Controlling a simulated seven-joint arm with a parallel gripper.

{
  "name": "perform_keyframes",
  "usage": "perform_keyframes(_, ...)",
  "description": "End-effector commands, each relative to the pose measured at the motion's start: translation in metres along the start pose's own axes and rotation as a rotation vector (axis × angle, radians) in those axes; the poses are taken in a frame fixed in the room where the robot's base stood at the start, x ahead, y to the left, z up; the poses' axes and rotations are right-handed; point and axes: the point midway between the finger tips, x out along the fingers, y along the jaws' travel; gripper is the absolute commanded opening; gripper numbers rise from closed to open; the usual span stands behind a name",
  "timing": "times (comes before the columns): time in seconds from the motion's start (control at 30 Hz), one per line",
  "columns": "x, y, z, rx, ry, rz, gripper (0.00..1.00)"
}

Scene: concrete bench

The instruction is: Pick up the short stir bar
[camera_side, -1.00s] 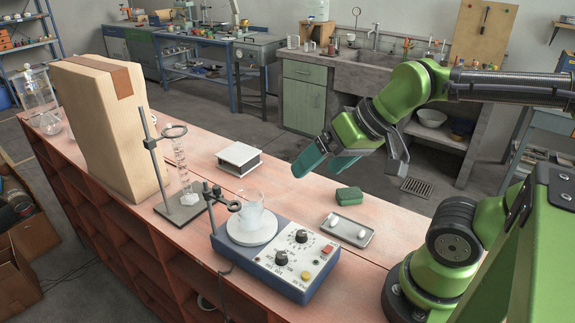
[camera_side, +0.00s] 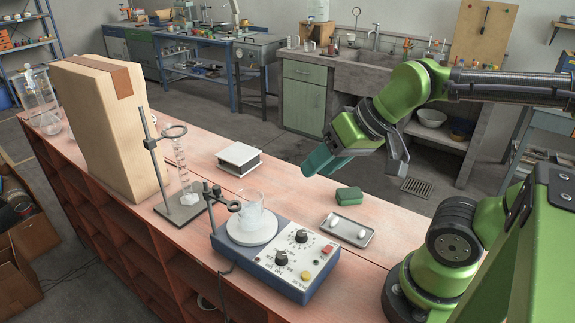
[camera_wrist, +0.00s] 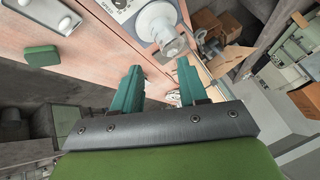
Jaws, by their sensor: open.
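Two small white pieces that look like stir bars lie apart in a shallow grey tray (camera_side: 347,240) at the right front of the bench. One piece (camera_side: 333,218) is at the tray's left end and the other (camera_side: 361,234) at its right; which is shorter I cannot tell for sure. My gripper (camera_side: 312,167) is open and empty, in the air above and behind the tray. In the wrist view, my gripper's two teal fingers (camera_wrist: 158,75) are spread with nothing between them. The tray (camera_wrist: 52,14) shows there at the top left edge, partly cut off.
A green sponge (camera_side: 348,195) lies just behind the tray; it also shows in the wrist view (camera_wrist: 42,55). A blue stirrer hotplate (camera_side: 284,262) carrying a glass beaker (camera_side: 251,207) stands left of the tray.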

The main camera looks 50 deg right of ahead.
Motion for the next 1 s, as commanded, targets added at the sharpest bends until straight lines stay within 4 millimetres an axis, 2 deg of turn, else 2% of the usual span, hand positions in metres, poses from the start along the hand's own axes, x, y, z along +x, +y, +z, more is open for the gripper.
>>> perform_keyframes(0.13, 0.003, 0.003, 0.000, 0.010, -0.008, 0.010, 0.43)
perform_keyframes(0.27, 0.018, 0.015, -0.005, 0.046, -0.063, 0.060, 0.43)
perform_keyframes(0.37, 0.035, 0.033, -0.014, 0.056, -0.160, 0.143, 0.43)
perform_keyframes(0.5, 0.056, 0.069, -0.022, 0.004, -0.368, 0.267, 0.43)
perform_keyframes(0.63, 0.069, 0.105, -0.026, -0.070, -0.590, 0.351, 0.43)
perform_keyframes(0.8, 0.072, 0.140, -0.030, -0.175, -0.856, 0.393, 0.43)
perform_keyframes(0.93, 0.060, 0.143, -0.034, -0.259, -0.950, 0.379, 0.43)
perform_keyframes(1.0, 0.058, 0.143, -0.030, -0.278, -0.974, 0.364, 0.43)
